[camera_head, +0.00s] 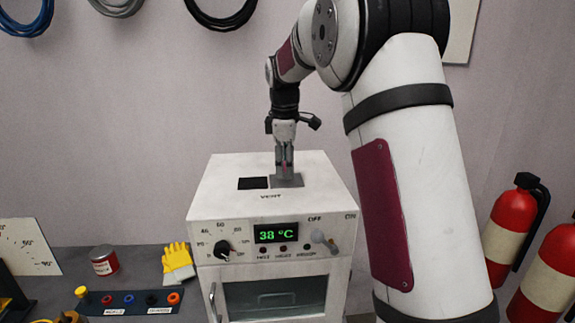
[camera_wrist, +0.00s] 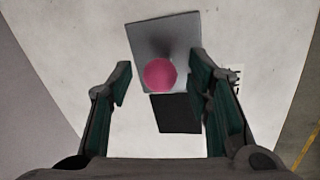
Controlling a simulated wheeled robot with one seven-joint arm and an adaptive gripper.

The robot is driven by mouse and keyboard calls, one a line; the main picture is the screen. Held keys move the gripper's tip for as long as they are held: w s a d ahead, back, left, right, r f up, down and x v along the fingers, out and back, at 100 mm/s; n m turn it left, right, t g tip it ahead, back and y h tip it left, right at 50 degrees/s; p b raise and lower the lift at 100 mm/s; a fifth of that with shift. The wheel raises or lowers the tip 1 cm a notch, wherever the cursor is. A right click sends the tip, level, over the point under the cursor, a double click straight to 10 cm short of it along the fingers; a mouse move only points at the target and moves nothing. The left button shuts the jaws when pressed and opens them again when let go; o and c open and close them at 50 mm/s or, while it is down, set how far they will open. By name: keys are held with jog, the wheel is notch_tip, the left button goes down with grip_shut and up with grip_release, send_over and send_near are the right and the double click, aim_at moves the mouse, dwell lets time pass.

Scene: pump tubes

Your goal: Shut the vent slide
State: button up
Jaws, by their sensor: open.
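The vent slide is a grey plate (camera_head: 290,181) on top of a white oven-like box, and it also shows in the wrist view (camera_wrist: 152,35). A pink knob (camera_wrist: 160,74) stands on it. The dark square vent opening (camera_head: 252,183) is uncovered, left of the plate in the head view; the wrist view shows the opening (camera_wrist: 177,113) below the knob. My gripper (camera_head: 285,172) points down over the plate. Its fingers are open, one on each side of the knob in the wrist view, with gaps visible. In the head view the fingers mostly hide the knob.
The box front (camera_head: 215,262) has a dial, a 38 °C display, a lever and a glass door. Fire extinguishers (camera_head: 512,225) stand right. The box top around the plate is clear.

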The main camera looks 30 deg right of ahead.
jog(key=shift+w+f, duration=0.1)
jog(key=shift+f, duration=0.5)
grip_shut()
jog(key=w+a, duration=0.1)
jog(key=a, duration=0.1)
jog(key=w+a+b, duration=0.1)
jog(key=a, duration=0.2)
jog(key=w+a+b, duration=0.1)
jog(key=a, duration=0.2)
jog(key=shift+w+a, duration=0.15)
jog(key=shift+w, duration=0.15)
jog(key=shift+a, duration=0.2)
grip_release()
jog(key=shift+a, duration=0.1)
